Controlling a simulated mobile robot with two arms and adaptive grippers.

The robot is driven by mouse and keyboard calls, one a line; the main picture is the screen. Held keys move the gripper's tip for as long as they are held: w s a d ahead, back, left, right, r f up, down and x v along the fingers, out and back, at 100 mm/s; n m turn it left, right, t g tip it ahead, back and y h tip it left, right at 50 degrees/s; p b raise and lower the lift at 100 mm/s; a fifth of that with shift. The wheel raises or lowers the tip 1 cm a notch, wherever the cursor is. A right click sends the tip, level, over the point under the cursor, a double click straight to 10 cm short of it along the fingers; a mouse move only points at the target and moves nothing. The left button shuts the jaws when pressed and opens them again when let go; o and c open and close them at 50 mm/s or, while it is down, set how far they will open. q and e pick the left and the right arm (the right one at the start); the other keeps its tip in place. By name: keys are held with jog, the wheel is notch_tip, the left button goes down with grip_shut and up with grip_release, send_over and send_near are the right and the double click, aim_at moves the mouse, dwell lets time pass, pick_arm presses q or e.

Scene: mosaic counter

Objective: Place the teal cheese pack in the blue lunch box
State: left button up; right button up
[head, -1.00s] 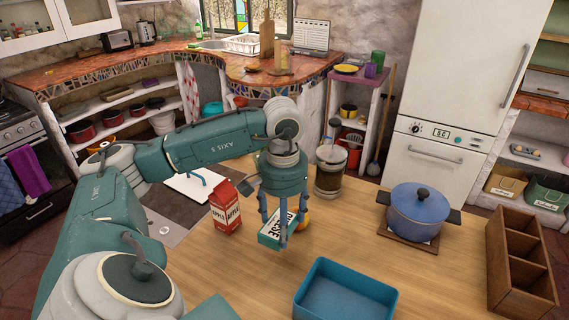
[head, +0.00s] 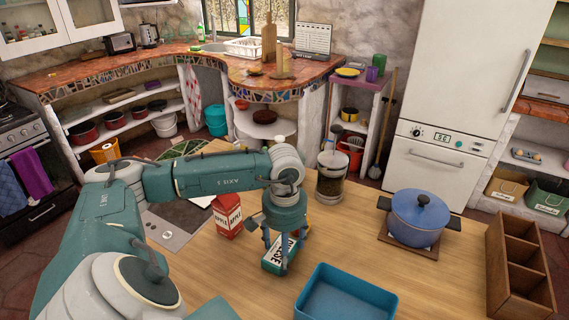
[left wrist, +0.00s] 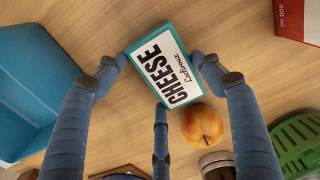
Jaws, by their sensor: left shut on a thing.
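The teal cheese pack (head: 273,262), with a white label reading CHEESE, is in the head view just left of the lunch box, partly hidden by my fingers. It shows fully in the left wrist view (left wrist: 165,66). My left gripper (head: 280,258) points down and is shut on the pack, with fingers at its opposite edges; these fingers also show in the left wrist view (left wrist: 160,72). I cannot tell whether the pack touches the table. The blue lunch box (head: 345,295) stands open and empty at the front of the table. My right gripper is not in view.
A red and white carton (head: 228,216) stands left of my gripper. An apple (left wrist: 202,125) lies close to the pack. A glass jar (head: 331,178) stands behind, a blue pot (head: 417,218) at right, a wooden divided box (head: 518,265) at far right. Table between is clear.

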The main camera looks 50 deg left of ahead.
pick_arm(q)
jog(key=o, duration=1.5)
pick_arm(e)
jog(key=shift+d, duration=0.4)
